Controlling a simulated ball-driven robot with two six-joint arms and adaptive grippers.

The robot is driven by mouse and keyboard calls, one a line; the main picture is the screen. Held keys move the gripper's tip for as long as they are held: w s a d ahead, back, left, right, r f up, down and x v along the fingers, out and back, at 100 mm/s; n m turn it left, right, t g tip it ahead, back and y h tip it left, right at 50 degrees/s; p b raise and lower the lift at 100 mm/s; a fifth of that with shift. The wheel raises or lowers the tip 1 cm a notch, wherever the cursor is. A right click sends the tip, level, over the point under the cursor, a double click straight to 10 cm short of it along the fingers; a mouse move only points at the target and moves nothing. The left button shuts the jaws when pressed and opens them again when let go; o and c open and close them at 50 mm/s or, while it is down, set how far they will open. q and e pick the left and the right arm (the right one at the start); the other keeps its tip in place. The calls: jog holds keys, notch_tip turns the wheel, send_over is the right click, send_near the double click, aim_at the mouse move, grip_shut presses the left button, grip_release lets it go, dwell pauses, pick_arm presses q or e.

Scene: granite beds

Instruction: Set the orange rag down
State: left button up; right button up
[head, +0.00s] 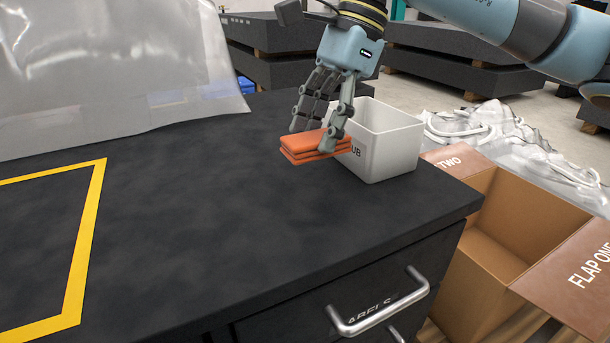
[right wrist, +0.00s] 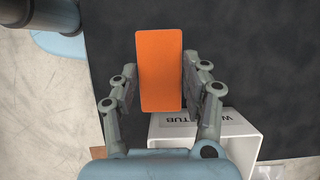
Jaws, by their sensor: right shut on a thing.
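The orange rag (head: 314,148) is a folded, layered block in the head view, just left of a white tub. My right gripper (head: 315,138) is shut on it, with fingers on both sides. The right wrist view shows the rag (right wrist: 160,70) upright between the two fingers of the right gripper (right wrist: 160,92). The rag is close to the dark bench top (head: 200,190); I cannot tell whether it touches it. My left gripper is not in view.
The white tub (head: 395,150) stands beside the rag near the bench's right edge. An open cardboard box (head: 510,225) is below that edge. A yellow taped outline (head: 88,235) lies at left, near a translucent sheet (head: 110,75). The bench middle is clear.

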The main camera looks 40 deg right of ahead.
aim_at(310, 196)
notch_tip(310, 196, down, 3)
jog(key=shift+f, duration=0.3)
notch_tip(310, 196, down, 3)
jog(key=shift+f+b, duration=0.15)
jog(key=shift+b, duration=0.5)
jog(key=shift+f, duration=0.15)
jog(key=o, duration=0.8)
jog(key=shift+f, duration=0.1)
jog(key=o, duration=0.5)
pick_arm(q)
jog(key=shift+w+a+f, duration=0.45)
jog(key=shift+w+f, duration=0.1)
